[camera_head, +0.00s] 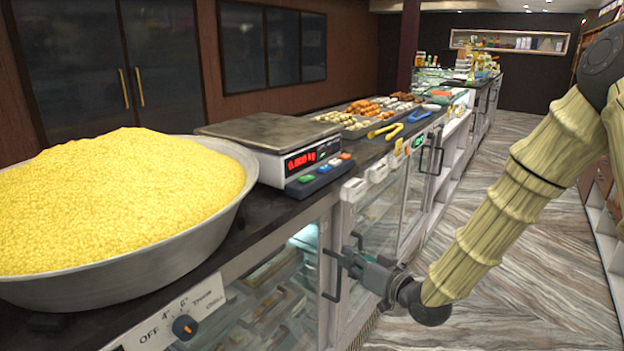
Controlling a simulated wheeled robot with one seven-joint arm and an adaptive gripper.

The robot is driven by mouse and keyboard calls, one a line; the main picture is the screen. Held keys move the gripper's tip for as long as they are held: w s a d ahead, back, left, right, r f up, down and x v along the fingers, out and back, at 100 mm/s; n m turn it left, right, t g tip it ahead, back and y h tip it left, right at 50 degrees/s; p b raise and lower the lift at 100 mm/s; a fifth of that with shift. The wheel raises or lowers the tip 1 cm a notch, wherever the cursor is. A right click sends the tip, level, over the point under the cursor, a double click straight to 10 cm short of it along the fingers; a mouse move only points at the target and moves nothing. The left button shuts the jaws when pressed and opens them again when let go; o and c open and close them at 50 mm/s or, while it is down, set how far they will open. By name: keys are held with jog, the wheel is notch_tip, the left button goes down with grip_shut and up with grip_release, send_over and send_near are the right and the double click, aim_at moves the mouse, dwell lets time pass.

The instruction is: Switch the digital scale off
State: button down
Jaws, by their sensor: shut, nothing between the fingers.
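The digital scale (268,131) stands on the dark counter right of a large bowl. It has a flat metal pan on top. Its red display (301,162) is lit and appears to read 0.000 kg. A sloped dark panel (320,178) at its front carries several coloured buttons, among them a green one (306,179) and an orange one (345,156). My gripper (346,254) is shut and empty, in front of the glass cabinet, below and apart from the scale. Its fingertips are small in the picture.
The bowl (222,230) of yellow grains fills the counter's left. A dial (185,327) marked OFF sits on the cabinet front below it. Dark door handles (332,281) stick out near my gripper. Trays of sweets and tongs (386,131) lie beyond the scale. The aisle floor (530,240) is clear.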

notch_tip(320, 180, up, 21)
jog(key=a+n+y, duration=0.1)
jog(key=n+y, duration=0.3)
jog(key=y, duration=0.2)
jog(key=shift+w+a+n+t+b, duration=0.15)
jog(key=shift+w+n+t+b, duration=0.2)
jog(key=shift+b, duration=0.1)
jog(key=shift+a+r, duration=0.1)
notch_tip(320, 180, up, 3)
jog(key=p, duration=0.4)
send_over(306, 178)
jog(key=s+d, duration=0.1)
jog(key=d, duration=0.1)
jog(key=shift+s+a+f+p, duration=0.15)
jog(key=shift+f+p, duration=0.05)
jog(key=shift+f, duration=0.2)
jog(key=shift+s+a+f+p, duration=0.1)
jog(key=shift+f+p, duration=0.1)
jog(key=shift+f, duration=0.2)
jog(key=shift+s+f+p, duration=0.2)
jog(key=shift+f+p, duration=0.1)
jog(key=shift+f, duration=0.8)
